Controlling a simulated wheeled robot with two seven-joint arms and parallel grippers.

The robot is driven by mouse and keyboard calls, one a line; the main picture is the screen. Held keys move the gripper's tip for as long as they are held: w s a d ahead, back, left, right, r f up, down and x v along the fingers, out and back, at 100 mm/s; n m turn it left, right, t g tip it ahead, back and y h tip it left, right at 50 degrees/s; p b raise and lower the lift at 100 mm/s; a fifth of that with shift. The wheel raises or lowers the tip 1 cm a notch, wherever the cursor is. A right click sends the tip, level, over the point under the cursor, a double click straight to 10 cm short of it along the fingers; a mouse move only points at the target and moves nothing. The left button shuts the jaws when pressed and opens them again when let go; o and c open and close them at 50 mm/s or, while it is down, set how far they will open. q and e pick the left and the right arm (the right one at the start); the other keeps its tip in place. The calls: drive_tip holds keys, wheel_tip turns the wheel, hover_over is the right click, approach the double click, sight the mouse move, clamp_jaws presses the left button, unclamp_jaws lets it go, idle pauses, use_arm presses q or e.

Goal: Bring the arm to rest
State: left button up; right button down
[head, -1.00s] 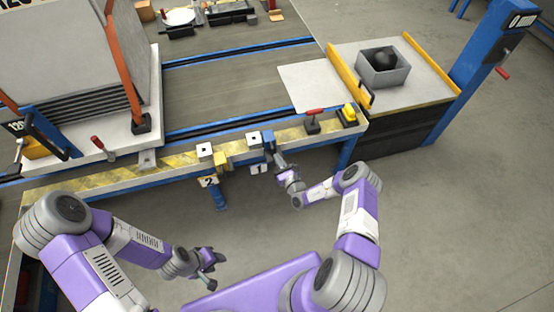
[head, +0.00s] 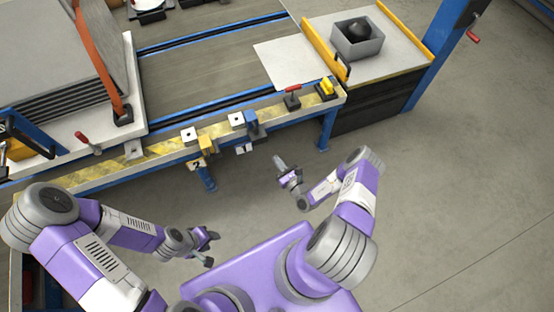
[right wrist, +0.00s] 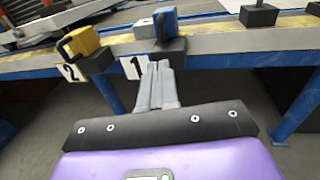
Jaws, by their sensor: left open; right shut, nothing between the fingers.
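My right gripper (head: 281,164) is shut with nothing in it, over the floor just in front of the table's front edge. In the right wrist view its closed fingers (right wrist: 158,84) point toward the table, below the blue block and beside the plate marked 1. My left gripper (head: 212,247) is open and empty, low in front of the table and left of my base. Both grippers are apart from the table in the head view.
A grey box (head: 357,42) with a dark ball stands at back right. Floor at right is clear.

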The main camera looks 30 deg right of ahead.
idle(0.3)
drive_tip(key=s+a+r+n+g+y, duration=0.25)
drive_tip(key=a+n+y, duration=0.2)
drive_tip(key=a, duration=0.25)
drive_tip(key=s+a+r+n+g+y, duration=0.1)
drive_tip(key=a+n+g+y, duration=0.2)
drive_tip(key=a+y, duration=0.35)
drive_tip(key=s+a+r+n+g, duration=0.1)
drive_tip(key=s+a+n+g, duration=0.7)
drive_tip(key=s+n+g, duration=0.3)
drive_tip(key=s+d+n+g+h, duration=0.2)
drive_tip(key=s+n+g+h, duration=0.1)
drive_tip(key=s+n+g, duration=0.3)
drive_tip(key=d+r+n+t+h, duration=0.1)
drive_tip(key=n, duration=0.1)
drive_tip(key=w+d+r+n+t+h, duration=0.1)
drive_tip(key=n+t+h, duration=0.1)
drive_tip(key=n, duration=0.1)
drive_tip(key=w+d+r+n+t+h, duration=0.1)
drive_tip(key=n+t+h, duration=0.1)
drive_tip(key=n, duration=0.1)
drive_tip(key=shift+d+r+t, duration=0.1)
drive_tip(key=shift+r+t, duration=0.1)
drive_tip(key=shift+t, duration=0.05)
